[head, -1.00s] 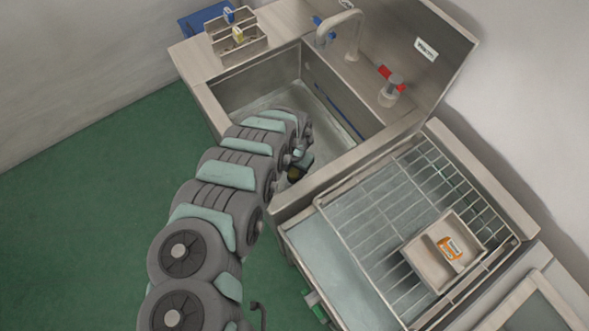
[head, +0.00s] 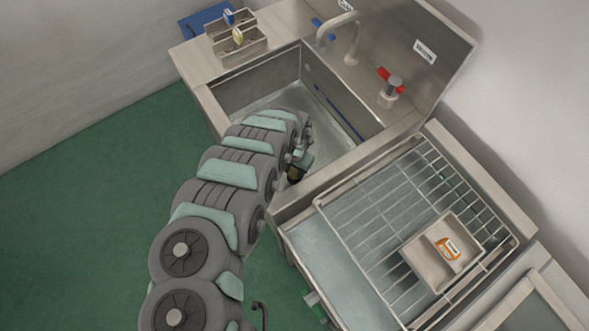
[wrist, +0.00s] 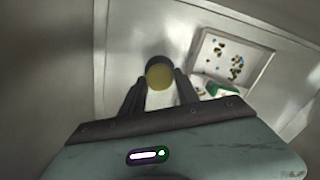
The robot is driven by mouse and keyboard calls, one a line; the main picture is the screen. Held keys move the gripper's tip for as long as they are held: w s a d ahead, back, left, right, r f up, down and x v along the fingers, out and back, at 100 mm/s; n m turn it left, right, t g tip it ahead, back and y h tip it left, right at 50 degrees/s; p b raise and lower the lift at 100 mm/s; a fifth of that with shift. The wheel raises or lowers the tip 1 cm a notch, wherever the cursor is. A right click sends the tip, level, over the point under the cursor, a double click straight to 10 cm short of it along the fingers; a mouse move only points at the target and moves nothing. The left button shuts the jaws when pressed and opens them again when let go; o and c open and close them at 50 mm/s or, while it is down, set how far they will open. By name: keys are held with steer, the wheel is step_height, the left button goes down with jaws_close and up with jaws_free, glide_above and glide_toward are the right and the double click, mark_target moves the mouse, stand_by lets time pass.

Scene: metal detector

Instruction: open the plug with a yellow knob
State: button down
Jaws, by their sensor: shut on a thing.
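The yellow knob (wrist: 159,76) is round and sits on a grey round piece, seen from above in the wrist view. My gripper (wrist: 159,82) has its two dark fingers on either side of the knob and is shut on it. In the head view my arm reaches down into the steel sink (head: 262,78), and my wrist covers much of the basin's near part. The knob cannot be made out clearly in the head view.
A white tray (wrist: 202,47) with several small bits and a green-and-white item is right of the knob. A faucet (head: 352,45) and a red-handled fitting (head: 391,92) stand behind the sink. A wire rack (head: 345,215) carries a small box (head: 425,268) at right.

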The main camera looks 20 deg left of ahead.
mark_target(294, 173)
step_height(294, 173, up, 2)
steer(key=shift+r+p, duration=0.1)
steer(key=shift+p, duration=0.65)
steer(key=c, duration=0.9)
jaws_free()
step_height(294, 173, up, 11)
steer(key=p, duration=0.3)
steer(key=shift+f, duration=0.2)
